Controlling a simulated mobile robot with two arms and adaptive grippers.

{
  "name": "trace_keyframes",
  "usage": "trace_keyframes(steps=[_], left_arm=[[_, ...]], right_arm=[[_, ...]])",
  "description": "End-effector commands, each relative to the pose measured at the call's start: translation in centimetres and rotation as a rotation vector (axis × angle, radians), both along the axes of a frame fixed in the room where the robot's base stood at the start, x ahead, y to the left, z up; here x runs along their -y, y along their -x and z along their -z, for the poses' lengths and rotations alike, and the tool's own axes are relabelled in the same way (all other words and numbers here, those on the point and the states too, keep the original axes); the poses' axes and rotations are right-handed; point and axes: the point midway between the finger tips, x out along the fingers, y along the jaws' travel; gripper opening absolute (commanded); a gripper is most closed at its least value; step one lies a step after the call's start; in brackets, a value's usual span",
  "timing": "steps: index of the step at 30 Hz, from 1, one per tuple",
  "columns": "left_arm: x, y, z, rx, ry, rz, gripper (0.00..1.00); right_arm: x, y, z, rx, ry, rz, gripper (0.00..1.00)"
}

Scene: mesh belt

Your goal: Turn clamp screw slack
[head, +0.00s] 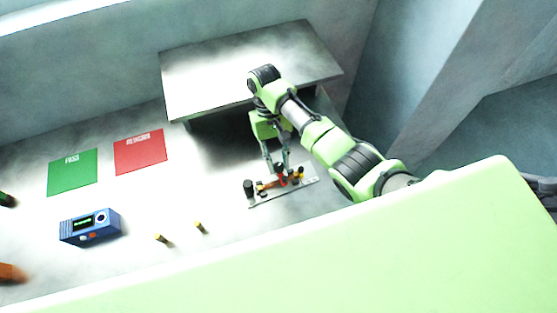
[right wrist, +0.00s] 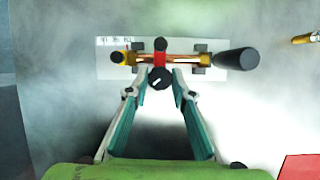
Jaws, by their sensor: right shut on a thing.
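A pale base plate (head: 300,192) lies on the bench and carries a copper-and-brass pipe piece (right wrist: 187,60) held by a red clamp (right wrist: 160,59). The clamp's screw has a round black knob (right wrist: 158,80) with a white mark, facing the wrist camera. My right gripper (right wrist: 161,74) comes down from above, its two fingertips closed around this knob. In the head view the right gripper (head: 277,172) stands over the plate and hides part of the clamp. A thick black handle (right wrist: 238,62) sticks out at one end of the pipe. My left gripper is not in view.
A raised grey shelf (head: 210,80) stands behind my right arm. Green (head: 73,172) and red (head: 140,152) mats lie at the left. A blue device (head: 90,227) with a screen and two small brass pieces (head: 160,239) (head: 200,227) stand nearer. Bench between them is clear.

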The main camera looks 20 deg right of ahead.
Motion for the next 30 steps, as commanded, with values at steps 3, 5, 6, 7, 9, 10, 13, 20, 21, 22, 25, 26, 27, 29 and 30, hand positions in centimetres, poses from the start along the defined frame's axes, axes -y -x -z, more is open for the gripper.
trace_keyframes(steps=[3, 5, 6, 7, 9, 10, 13, 20, 21, 22, 25, 26, 27, 29, 30], left_arm=[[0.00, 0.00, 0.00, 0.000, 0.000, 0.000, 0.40], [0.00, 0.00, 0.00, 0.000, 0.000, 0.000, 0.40], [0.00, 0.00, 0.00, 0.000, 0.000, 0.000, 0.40], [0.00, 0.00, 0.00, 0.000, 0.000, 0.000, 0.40], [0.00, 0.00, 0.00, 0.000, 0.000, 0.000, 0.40], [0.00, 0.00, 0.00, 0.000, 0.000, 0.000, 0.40], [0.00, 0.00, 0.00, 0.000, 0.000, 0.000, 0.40], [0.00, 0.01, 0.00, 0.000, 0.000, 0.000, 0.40], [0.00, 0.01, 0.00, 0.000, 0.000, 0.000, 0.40], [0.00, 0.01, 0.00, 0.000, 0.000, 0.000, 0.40], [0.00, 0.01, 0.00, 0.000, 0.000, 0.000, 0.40], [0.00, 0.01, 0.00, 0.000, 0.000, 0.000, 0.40], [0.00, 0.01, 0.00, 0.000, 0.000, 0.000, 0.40], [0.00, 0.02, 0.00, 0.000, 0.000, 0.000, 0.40], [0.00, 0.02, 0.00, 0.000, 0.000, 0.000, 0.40]], right_arm=[[-0.09, -0.01, -0.05, 0.000, 0.000, -0.114, 0.01], [-0.11, -0.02, -0.06, 0.000, 0.002, -0.171, 0.01], [-0.12, -0.02, -0.06, 0.000, 0.002, -0.209, 0.01], [-0.13, -0.02, -0.06, 0.001, 0.001, -0.237, 0.01], [-0.19, 0.01, -0.05, 0.001, 0.002, -0.304, 0.01], [-0.21, 0.01, -0.05, 0.001, 0.001, -0.331, 0.01], [-0.25, 0.04, -0.05, 0.000, 0.001, -0.423, 0.01], [-0.34, 0.12, -0.03, 0.000, 0.001, -0.604, 0.01], [-0.35, 0.13, -0.03, 0.000, 0.001, -0.630, 0.01], [-0.35, 0.16, -0.02, 0.000, 0.001, -0.649, 0.01], [-0.37, 0.16, -0.03, 0.000, 0.000, -0.702, 0.01], [-0.38, 0.17, -0.02, 0.000, 0.000, -0.716, 0.01], [-0.38, 0.18, -0.01, 0.000, 0.001, -0.732, 0.01], [-0.39, 0.19, -0.01, 0.000, 0.001, -0.753, 0.01], [-0.39, 0.20, 0.00, 0.000, 0.000, -0.764, 0.01]])
